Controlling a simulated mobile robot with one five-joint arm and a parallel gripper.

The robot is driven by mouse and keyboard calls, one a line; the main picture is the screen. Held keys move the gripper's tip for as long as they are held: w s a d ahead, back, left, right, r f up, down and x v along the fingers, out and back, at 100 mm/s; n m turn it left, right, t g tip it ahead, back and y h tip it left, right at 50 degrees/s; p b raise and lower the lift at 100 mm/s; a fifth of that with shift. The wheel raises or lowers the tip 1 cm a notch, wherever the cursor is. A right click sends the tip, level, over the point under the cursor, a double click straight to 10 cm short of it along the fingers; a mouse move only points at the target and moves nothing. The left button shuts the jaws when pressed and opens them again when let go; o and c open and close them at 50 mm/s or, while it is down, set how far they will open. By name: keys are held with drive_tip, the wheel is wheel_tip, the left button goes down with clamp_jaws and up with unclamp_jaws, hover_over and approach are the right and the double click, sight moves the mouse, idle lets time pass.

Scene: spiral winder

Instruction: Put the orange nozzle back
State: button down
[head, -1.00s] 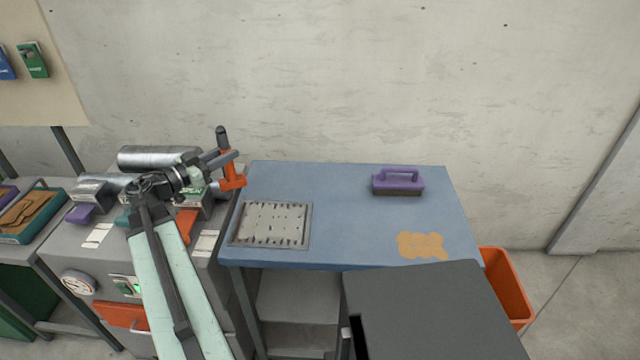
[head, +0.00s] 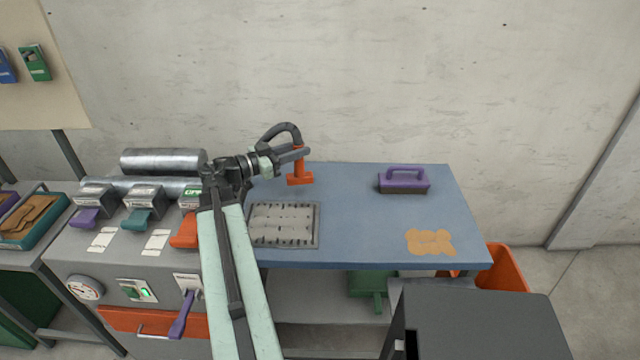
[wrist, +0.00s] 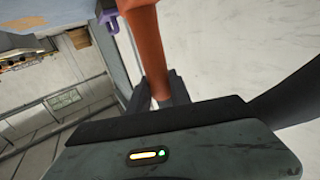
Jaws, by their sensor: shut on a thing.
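The orange nozzle (head: 299,176) is in my gripper (head: 299,155) over the back left part of the blue table. It hangs about upright, with its wider foot downward; I cannot tell whether the foot touches the tabletop. In the wrist view its orange shaft (wrist: 148,45) runs up from between the dark fingers of my gripper (wrist: 158,92), which are shut on it. A dark curved piece (head: 281,130) arches above the gripper; I cannot tell what it is joined to.
A perforated metal plate (head: 284,224) lies at the table's left front. A purple-handled brush (head: 403,181) stands at the back right, and an orange patch (head: 430,242) lies in front of it. The winder with metal rollers (head: 163,161) stands left. The table's middle (head: 350,210) is clear.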

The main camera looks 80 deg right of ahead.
drive_tip(key=s+a+m+g+y, duration=0.1)
drive_tip(key=a+m+g+y, duration=0.1)
drive_tip(key=a, duration=0.6)
drive_tip(key=s+d+f+b, duration=0.2)
drive_tip(key=d, duration=0.5)
drive_tip(key=s+d+f+b, duration=0.1)
drive_tip(key=d+f+b, duration=0.2)
drive_tip(key=d, duration=0.5)
drive_tip(key=shift+s+f+y, duration=0.3)
drive_tip(key=shift+s+f, duration=0.05)
drive_tip(key=shift+s, duration=0.05)
drive_tip(key=shift+b, duration=0.3)
drive_tip(key=shift+f, duration=0.15)
drive_tip(key=c, duration=1.2)
unclamp_jaws()
drive_tip(key=shift+o, duration=0.2)
